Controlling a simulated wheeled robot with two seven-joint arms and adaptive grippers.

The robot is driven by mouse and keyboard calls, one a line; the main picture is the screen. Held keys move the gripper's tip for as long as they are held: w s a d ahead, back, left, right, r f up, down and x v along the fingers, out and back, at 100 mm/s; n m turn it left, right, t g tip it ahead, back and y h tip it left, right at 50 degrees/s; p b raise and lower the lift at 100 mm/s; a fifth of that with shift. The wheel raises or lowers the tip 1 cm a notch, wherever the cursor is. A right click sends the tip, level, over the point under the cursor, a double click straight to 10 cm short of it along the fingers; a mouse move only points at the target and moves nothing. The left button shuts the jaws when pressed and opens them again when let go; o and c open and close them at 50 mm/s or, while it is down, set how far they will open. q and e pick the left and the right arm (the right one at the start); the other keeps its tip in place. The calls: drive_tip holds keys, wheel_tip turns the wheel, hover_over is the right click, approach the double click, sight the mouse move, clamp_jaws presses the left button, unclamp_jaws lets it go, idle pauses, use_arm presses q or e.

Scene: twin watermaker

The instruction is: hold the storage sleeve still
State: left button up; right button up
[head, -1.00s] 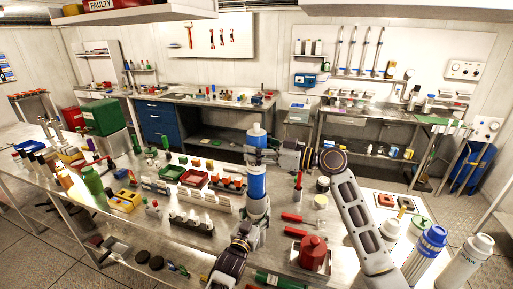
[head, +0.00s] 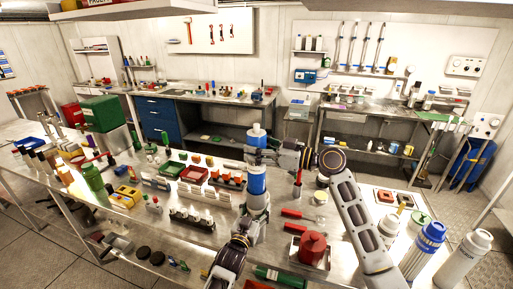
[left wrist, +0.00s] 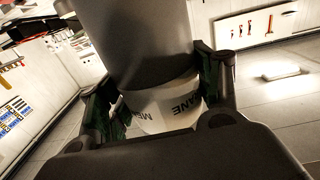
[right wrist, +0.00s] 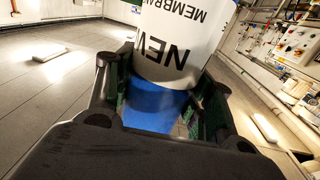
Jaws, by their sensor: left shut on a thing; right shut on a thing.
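A blue-and-white cylinder (head: 257,182) stands upright near the middle of the head view, above the long bench. My left gripper (head: 256,207) is shut around its lower part; in the left wrist view a grey body and a white label band (left wrist: 160,108) show between the fingers. My right gripper (head: 257,157) is shut around its upper part, just below the blue-and-white top. In the right wrist view, white with "NEW MEMBRANE" lettering (right wrist: 180,45) and a blue section (right wrist: 155,105) show. I cannot tell where the storage sleeve ends and an inner part begins.
A red jar (head: 313,249) on a tray stands right of my left arm. White-and-blue bottles (head: 426,247) stand at the right front. A vial rack (head: 192,219), a red tray (head: 194,175) and several small items crowd the bench on the left.

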sight(257, 177)
drive_tip(key=shift+f, duration=5.65)
idle(2.3)
